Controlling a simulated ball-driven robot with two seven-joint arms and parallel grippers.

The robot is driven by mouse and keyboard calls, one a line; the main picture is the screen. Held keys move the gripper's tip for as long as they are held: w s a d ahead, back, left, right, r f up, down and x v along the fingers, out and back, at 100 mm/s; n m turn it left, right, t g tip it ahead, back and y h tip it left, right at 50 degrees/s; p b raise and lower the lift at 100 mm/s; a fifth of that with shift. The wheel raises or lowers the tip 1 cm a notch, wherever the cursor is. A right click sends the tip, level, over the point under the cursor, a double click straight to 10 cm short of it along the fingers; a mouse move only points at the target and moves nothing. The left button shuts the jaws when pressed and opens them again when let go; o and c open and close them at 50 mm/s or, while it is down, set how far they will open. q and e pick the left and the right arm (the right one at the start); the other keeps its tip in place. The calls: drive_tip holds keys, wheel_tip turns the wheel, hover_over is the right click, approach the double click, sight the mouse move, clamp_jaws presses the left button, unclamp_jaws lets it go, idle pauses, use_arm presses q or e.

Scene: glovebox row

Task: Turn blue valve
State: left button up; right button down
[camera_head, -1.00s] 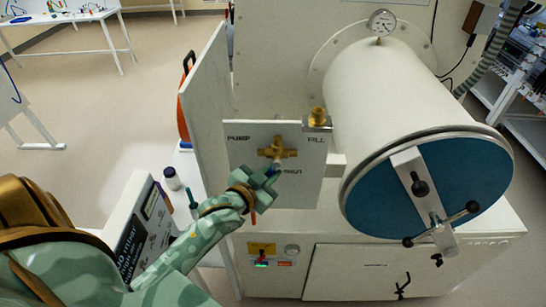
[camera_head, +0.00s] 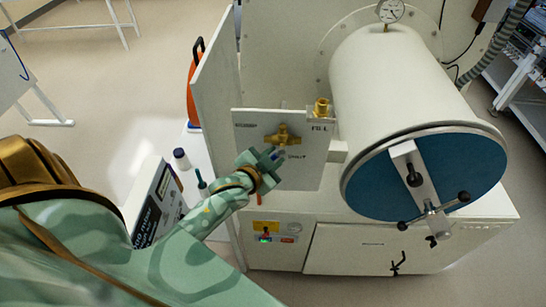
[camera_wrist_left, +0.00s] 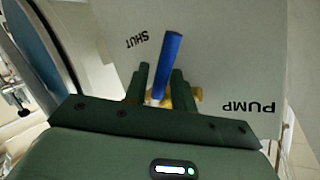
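The blue valve has a brass body (camera_head: 283,137) on a white upright panel, between the PUMP and FILL markings. My left gripper (camera_head: 268,160) is at the handle, just below the brass body in the head view. The lower handle is partly hidden between the fingers. My right gripper is not in view.
A big white cylinder (camera_head: 388,90) with a blue door (camera_head: 430,172) stands right of the panel. A brass FILL fitting (camera_head: 321,107) sits at the panel's top edge. A white side wall (camera_head: 213,100) rises left of the panel. Small bottles (camera_head: 181,158) stand at lower left.

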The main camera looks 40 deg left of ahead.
use_arm(q)
drive_tip(key=a+b+v, duration=0.1)
drive_tip(key=v, duration=1.5)
drive_tip(key=shift+d+b, duration=0.3)
drive_tip(key=shift+d, duration=0.2)
drive_tip(key=shift+s, duration=0.15)
